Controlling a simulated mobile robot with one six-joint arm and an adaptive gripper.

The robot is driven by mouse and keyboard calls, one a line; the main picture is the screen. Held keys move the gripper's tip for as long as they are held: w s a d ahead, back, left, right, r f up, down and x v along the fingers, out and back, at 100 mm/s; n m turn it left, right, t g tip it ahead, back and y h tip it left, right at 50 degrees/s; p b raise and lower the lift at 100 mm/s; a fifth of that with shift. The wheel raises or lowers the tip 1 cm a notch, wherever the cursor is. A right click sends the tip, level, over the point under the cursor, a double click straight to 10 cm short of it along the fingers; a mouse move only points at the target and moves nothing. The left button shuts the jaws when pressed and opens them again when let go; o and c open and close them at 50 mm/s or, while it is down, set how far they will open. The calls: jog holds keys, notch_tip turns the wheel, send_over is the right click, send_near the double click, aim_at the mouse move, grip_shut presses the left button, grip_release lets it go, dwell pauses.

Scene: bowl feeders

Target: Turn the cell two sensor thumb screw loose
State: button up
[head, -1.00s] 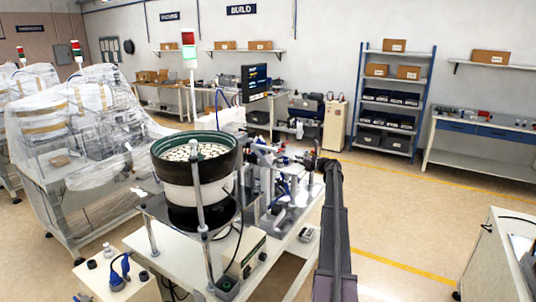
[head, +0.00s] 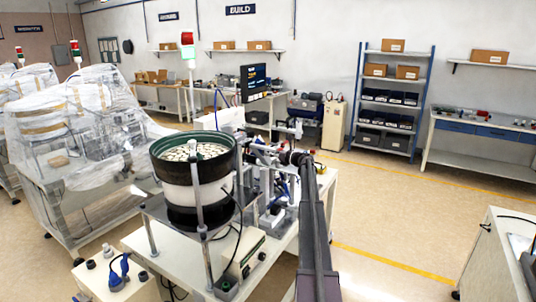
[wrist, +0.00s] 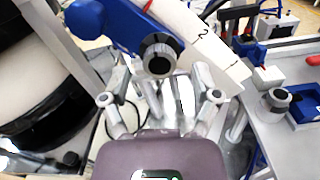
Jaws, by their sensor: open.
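A round black thumb screw (wrist: 158,55) with a grey centre sits on a blue bracket (wrist: 110,22) in the wrist view. Beside it a pale plate (wrist: 200,40) carries the number 2. My gripper (wrist: 163,84) is open, its fingers spread left and right just below the screw in the picture. I see nothing between the fingers, and they do not appear closed around the screw. In the head view my gripper (head: 288,157) is at the fixtures right of the bowl feeder; the screw cannot be made out there.
The bowl feeder (head: 194,185) full of small parts stands left of my arm, with a post in front. A grey work surface (wrist: 285,135) with blue blocks and another dark knob (wrist: 279,97) lies to the right. Open floor (head: 400,215) lies right of the bench.

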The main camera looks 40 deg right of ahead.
jog(key=shift+w+a, duration=0.3)
jog(key=shift+w, duration=0.35)
grip_shut()
jog(key=shift+n, duration=0.5)
jog(key=shift+w+d+r+n, duration=0.1)
jog(key=shift+n, duration=3.7)
jog(key=shift+d+r+n, duration=0.1)
jog(key=shift+n, duration=3.7)
